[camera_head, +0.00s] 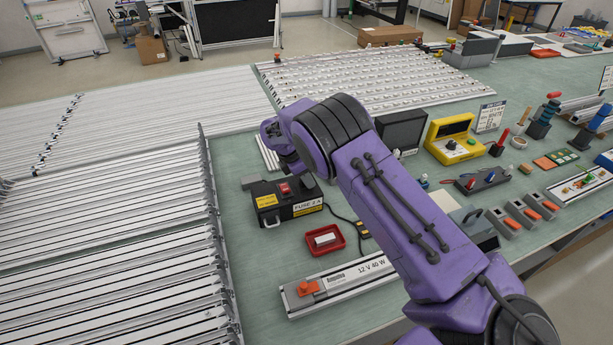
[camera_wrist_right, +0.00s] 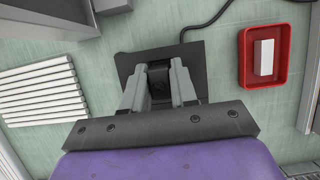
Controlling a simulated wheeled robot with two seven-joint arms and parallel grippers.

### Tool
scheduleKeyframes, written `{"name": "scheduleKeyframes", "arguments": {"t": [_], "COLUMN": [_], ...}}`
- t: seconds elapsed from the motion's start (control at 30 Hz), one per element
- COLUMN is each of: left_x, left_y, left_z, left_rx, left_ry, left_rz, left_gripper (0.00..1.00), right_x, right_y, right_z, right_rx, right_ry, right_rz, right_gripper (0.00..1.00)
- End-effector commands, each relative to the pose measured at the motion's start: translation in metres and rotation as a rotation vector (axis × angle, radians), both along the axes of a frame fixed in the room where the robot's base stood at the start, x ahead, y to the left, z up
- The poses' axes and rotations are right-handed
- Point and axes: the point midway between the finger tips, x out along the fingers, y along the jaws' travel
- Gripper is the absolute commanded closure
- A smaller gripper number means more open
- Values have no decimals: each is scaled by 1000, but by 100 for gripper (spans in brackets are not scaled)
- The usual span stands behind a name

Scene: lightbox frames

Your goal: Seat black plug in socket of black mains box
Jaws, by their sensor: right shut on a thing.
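The black mains box (camera_head: 287,208) stands on the green bench with yellow labels and a red switch (camera_head: 284,188). In the right wrist view its dark top (camera_wrist_right: 134,60) lies beneath the fingers. My right gripper (camera_wrist_right: 159,88) is shut on the black plug (camera_wrist_right: 158,76), over the box. The socket is hidden by the plug and fingers, so I cannot tell whether the plug is in it or just above it. In the head view my purple right arm hides the fingers and plug. My left gripper is out of view.
A red tray (camera_head: 313,247) with a white block stands in front of the box, near a black cable (camera_wrist_right: 208,18). A long 12 V 40 W unit (camera_head: 345,283) lies closer to me. White strips (camera_head: 110,210) fill the left. A yellow instrument (camera_head: 455,140) stands right.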

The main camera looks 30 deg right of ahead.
Motion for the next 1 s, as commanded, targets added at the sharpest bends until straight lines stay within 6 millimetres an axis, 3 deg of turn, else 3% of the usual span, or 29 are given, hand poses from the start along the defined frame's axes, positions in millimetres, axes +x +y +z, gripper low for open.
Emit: {"name": "scheduleKeyframes", "arguments": {"t": [0.3,0.33,0.4,0.83,1.0], "left_x": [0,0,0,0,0], "left_y": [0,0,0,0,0], "left_z": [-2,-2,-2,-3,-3], "left_rx": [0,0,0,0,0], "left_ry": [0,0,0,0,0], "left_rz": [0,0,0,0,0], "left_gripper": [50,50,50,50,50], "right_x": [-3,-4,-4,-5,-4], "right_y": [2,2,3,4,6], "right_z": [-14,-15,-15,-16,0], "right_rx": [8,8,9,13,11], "right_ry": [10,12,14,14,12], "right_rz": [-1,-2,-2,-4,-2], "right_gripper": [100,63,47,47,47]}}
